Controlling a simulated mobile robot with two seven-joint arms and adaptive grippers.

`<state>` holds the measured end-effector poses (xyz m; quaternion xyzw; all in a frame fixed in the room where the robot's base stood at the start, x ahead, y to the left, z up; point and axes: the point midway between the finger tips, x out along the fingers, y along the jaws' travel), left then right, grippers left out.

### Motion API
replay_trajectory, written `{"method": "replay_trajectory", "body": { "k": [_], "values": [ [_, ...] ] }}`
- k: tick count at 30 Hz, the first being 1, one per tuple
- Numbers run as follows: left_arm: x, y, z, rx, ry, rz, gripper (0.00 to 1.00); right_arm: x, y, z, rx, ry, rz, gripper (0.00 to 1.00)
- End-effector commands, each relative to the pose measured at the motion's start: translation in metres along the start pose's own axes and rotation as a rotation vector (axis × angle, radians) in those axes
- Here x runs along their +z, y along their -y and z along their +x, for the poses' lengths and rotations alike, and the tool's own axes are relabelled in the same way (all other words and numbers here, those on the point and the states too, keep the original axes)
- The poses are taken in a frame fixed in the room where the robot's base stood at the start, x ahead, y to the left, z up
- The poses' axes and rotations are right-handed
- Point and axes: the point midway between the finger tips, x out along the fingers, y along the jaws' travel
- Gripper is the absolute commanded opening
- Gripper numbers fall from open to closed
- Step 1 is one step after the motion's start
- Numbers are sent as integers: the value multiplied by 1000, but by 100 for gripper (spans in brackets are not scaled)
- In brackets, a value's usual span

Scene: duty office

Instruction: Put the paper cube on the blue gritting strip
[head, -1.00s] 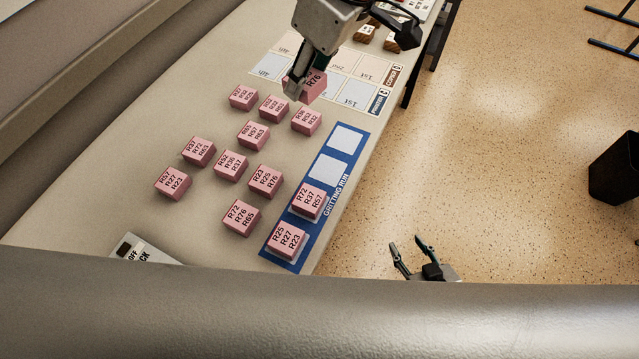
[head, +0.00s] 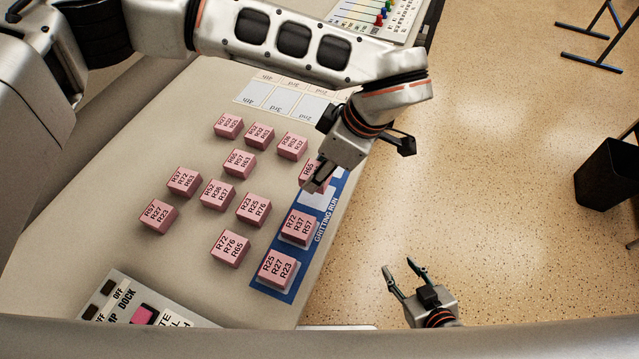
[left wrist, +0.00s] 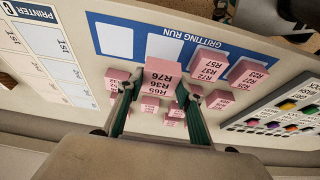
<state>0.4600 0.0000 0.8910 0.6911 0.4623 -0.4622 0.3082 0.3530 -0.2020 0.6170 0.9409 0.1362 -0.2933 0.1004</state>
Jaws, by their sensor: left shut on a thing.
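My left gripper (head: 314,186) is shut on a pink paper cube (head: 312,171), and its arm comes across the top of the head view. In the left wrist view the held cube (left wrist: 162,76) reads R76, R36, R65 and sits between the two fingers. The blue gritting strip (head: 281,293) lies along the desk's right edge; two pink cubes (head: 297,226) sit on its near squares. The held cube is over or beside the strip's farther part; its height is unclear. The left wrist view shows two bare white squares (left wrist: 163,47). My right gripper (head: 404,275) is open and empty above the floor.
Several loose pink cubes (head: 217,195) stand on the desk left of the strip. A pale printer sheet (head: 270,98) lies beyond them. A switch panel (head: 125,302) is at the near left. A dark bin (head: 607,175) stands on the floor at right.

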Motion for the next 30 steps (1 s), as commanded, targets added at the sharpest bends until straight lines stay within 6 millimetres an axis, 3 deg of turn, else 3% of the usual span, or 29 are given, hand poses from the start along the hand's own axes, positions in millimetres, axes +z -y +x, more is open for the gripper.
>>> {"method": "replay_trajectory", "body": {
  "k": [8, 15, 26, 27, 29, 30],
  "values": [
    [8, 0, 19, 0, 1, 1, 14, 0, 0, 0, 1, 0, -1, 40],
    [20, 0, 47, -1, 1, 1, 14, 3, 0, 1, 2, 2, -2, 40],
    [21, -1, 50, 1, 0, 1, 14, 4, -1, 2, 3, 3, -3, 40],
    [21, 0, 51, 1, 0, 1, 38, 3, -1, 2, 3, 2, -4, 40],
    [21, 0, 50, 1, 0, 1, 52, 3, -2, 2, 3, 2, -4, 40],
    [21, 0, 50, 1, 0, 1, 52, 3, -2, 2, 4, 2, -4, 40]
  ]
}}
